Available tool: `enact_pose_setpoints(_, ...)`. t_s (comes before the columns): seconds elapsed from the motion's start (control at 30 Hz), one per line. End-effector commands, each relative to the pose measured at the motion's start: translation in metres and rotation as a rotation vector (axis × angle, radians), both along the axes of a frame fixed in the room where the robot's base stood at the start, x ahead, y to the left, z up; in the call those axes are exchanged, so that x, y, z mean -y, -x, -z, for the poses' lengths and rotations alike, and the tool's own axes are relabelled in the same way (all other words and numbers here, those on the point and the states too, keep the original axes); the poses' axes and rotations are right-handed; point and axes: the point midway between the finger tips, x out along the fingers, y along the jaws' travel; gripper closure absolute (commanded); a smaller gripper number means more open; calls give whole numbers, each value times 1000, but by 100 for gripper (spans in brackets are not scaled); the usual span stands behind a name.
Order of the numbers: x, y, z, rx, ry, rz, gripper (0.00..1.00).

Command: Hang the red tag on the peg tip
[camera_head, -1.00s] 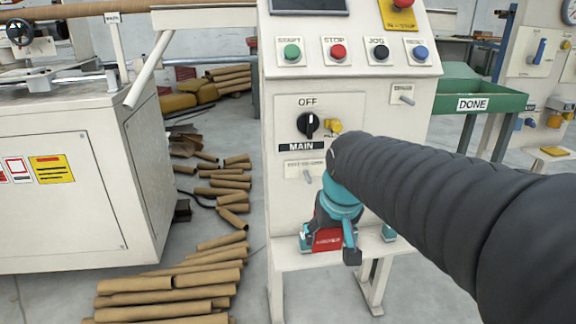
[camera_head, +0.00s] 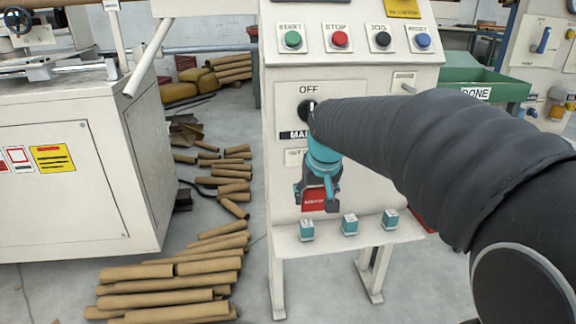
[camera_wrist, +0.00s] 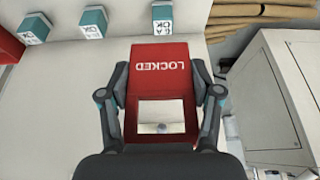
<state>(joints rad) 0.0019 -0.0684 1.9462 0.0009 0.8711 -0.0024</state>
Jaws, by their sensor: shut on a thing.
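The red tag (camera_wrist: 160,80), lettered "LOCKED" with a square opening, is between the fingers of my gripper (camera_wrist: 161,100) in the wrist view. In the head view the tag (camera_head: 312,199) hangs below my gripper (camera_head: 317,183), in front of the lower white panel and above the shelf. A short grey peg (camera_head: 408,88) sticks out at the panel's upper right, beside a small label. It is apart from the tag. Another label plate (camera_head: 294,157) at the lower left is partly covered by my arm, so any peg there is hidden.
Three teal blocks (camera_head: 350,224) stand on the shelf (camera_head: 330,240). The OFF/MAIN switch (camera_head: 306,110) is partly behind my arm. Several buttons (camera_head: 338,40) sit above. A green DONE tray (camera_head: 480,80) is at right. Cardboard tubes (camera_head: 170,290) lie on the floor.

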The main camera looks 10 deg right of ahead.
Motion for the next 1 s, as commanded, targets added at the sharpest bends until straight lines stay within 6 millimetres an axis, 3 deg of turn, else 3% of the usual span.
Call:
enact_pose_setpoints(0.13, 0, -26, 0, 0, 0, 0, 71)
enact_pose_setpoints(0.37, 0, -42, 0, -1, 0, 0, 71)
enact_pose_setpoints(0.6, 0, -72, 0, -2, 0, 0, 71)
enact_pose_setpoints(1.0, 0, -77, 3, 0, 0, 0, 71)
